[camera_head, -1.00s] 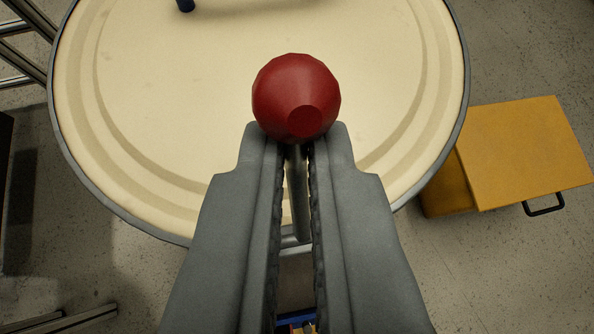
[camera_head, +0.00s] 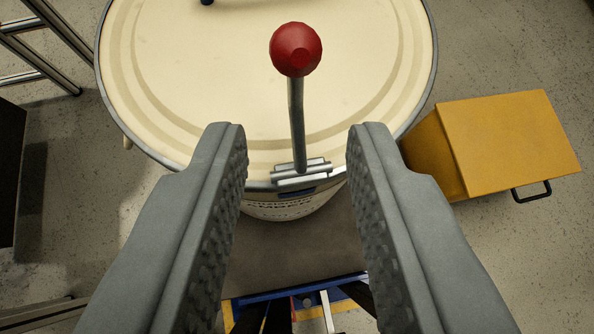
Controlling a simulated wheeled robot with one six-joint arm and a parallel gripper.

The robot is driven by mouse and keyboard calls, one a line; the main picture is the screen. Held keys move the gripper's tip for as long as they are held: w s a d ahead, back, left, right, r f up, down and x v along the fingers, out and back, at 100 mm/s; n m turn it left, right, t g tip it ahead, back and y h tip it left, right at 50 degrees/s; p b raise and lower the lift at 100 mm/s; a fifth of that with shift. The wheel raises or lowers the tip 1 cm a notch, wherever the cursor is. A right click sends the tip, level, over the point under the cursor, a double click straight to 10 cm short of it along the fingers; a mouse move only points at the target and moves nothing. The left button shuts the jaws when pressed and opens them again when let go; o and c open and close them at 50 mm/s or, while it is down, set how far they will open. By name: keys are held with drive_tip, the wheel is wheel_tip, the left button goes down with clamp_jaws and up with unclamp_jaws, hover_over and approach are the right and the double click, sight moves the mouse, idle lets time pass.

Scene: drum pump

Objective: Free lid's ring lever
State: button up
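The drum's cream lid (camera_head: 190,75) fills the upper middle of the view, with a grey ring (camera_head: 108,85) around its edge. The ring lever (camera_head: 297,125) is a grey rod with a red ball knob (camera_head: 296,49). It rises from a metal clasp (camera_head: 301,172) on the near rim. My gripper (camera_head: 297,140) is open, its two ridged fingers wide apart on either side of the lever's lower part. Neither finger appears to touch the lever or the knob. The drum's side with printed text (camera_head: 290,207) shows below the clasp.
A yellow box (camera_head: 510,140) with a black handle stands on the floor to the right. Metal rails (camera_head: 42,60) are at the upper left. A blue and yellow structure (camera_head: 300,290) lies below. A dark blue piece (camera_head: 207,2) shows on the lid's far part.

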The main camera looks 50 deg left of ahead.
drive_tip(key=v, duration=0.7)
clamp_jaws()
wheel_tip(320, 180, up, 6)
drive_tip(key=g+h, duration=0.2)
drive_tip(key=g, duration=0.1)
hover_over(296, 24)
drive_tip(key=d, duration=0.2)
drive_tip(key=shift+w+a+f, duration=0.1)
drive_tip(key=shift+a+f, duration=0.3)
drive_tip(key=shift+f, duration=1.2)
drive_tip(key=shift+s+a+f, duration=0.1)
drive_tip(key=shift+a+f, duration=0.25)
drive_tip(key=shift+f, duration=1.25)
drive_tip(key=shift+w+a+f, duration=0.1)
drive_tip(key=shift+a+f, duration=0.3)
drive_tip(key=shift+f, duration=1.2)
